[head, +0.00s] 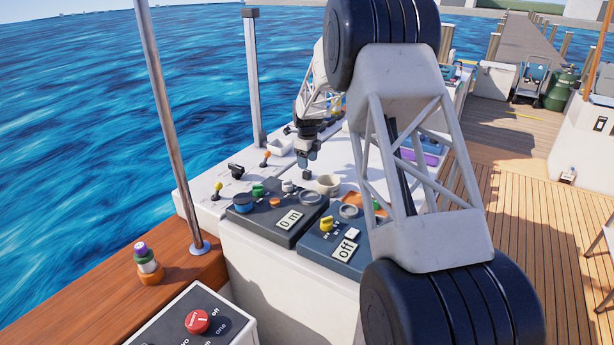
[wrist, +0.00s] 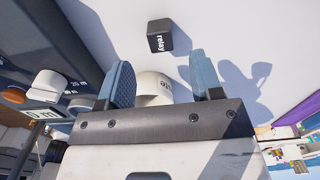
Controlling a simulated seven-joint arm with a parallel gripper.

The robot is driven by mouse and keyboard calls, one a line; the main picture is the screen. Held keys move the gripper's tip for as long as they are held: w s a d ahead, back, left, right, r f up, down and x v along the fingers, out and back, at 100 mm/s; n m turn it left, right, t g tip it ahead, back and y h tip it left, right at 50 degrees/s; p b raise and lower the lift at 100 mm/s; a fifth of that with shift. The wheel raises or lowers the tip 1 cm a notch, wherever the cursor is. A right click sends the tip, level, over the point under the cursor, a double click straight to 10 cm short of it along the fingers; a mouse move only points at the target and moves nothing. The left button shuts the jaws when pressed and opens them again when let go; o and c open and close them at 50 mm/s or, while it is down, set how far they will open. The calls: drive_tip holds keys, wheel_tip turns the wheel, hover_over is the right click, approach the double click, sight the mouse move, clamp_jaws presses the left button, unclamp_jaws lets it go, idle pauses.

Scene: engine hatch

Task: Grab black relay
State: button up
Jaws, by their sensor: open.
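The black relay (wrist: 159,38) is a small dark block with the white word "relay" on its side. In the wrist view it sits on a pale surface at the upper middle, beyond the fingertips and apart from them. My gripper (wrist: 161,72) is open, its two blue fingers spread with the relay lying ahead of the gap.
A cream cup (head: 328,184) stands near my gripper. Small levers (head: 265,159) stand at the left. A metal post (head: 170,120) rises at the console's left.

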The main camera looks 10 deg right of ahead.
sight(308, 172)
drive_tip(key=shift+f, duration=0.25)
drive_tip(key=shift+d+f, duration=0.15)
drive_tip(key=shift+f, duration=2.45)
drive_tip(key=c, duration=1)
drive_tip(key=shift+r, duration=0.1)
drive_tip(key=shift+r, duration=4.95)
